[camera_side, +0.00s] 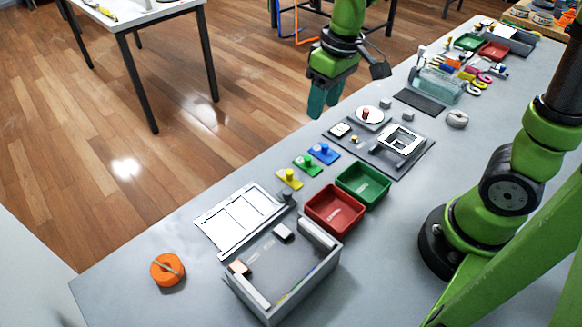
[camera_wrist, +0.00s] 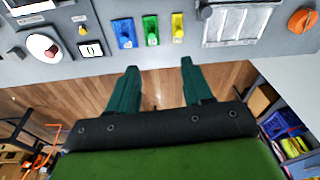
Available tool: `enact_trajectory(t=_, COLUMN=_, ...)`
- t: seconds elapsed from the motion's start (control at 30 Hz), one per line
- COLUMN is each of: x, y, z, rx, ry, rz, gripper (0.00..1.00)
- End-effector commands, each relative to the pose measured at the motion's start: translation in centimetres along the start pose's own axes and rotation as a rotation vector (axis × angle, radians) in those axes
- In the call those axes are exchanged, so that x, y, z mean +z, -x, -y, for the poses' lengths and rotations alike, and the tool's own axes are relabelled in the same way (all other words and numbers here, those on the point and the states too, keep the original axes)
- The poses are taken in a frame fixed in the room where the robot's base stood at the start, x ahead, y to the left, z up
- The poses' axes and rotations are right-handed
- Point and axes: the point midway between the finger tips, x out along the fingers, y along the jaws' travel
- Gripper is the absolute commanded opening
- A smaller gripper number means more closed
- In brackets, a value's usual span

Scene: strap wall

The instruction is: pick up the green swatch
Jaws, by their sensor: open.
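The green swatch (camera_side: 307,165) lies flat on the grey table between the blue swatch (camera_side: 323,153) and the yellow swatch (camera_side: 289,178). Each swatch has a small knob of its own colour. In the wrist view the green swatch (camera_wrist: 151,30) is again the middle one, between blue (camera_wrist: 124,33) and yellow (camera_wrist: 178,27). My gripper (camera_side: 322,112) hangs above and beyond the table's far edge, pointing down, apart from the swatches. In the wrist view its two dark green fingers (camera_wrist: 158,72) are spread with nothing between them.
A red bin (camera_side: 335,210) and a green bin (camera_side: 363,184) stand close in front of the swatches. A grey open box (camera_side: 270,270) and white panel (camera_side: 238,220) are at the left. A dark board with a white frame (camera_side: 400,142) lies to the right. An orange roll (camera_side: 167,270) sits far left.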

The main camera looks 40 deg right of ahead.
Motion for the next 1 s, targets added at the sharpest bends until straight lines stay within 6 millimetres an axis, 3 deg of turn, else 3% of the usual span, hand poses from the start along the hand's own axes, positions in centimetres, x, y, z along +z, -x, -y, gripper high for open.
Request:
enact_trajectory(t=0.13, x=-2.6, y=-2.1, z=0.1, rx=0.031, ry=0.192, rz=0.113, gripper=0.5)
enact_trajectory(t=0.27, x=-3.9, y=-1.4, z=-0.2, rx=0.049, ry=0.326, rz=0.14, gripper=0.5)
enact_trajectory(t=0.47, x=-3.2, y=-3.1, z=-0.5, rx=0.044, ry=0.368, rz=0.159, gripper=0.5)
enact_trajectory(t=0.8, x=-2.1, y=-10.3, z=-1.0, rx=0.043, ry=0.364, rz=0.159, gripper=0.5)
enact_trajectory(t=1.0, x=-1.9, y=-12.6, z=-1.2, rx=0.044, ry=0.363, rz=0.155, gripper=0.5)
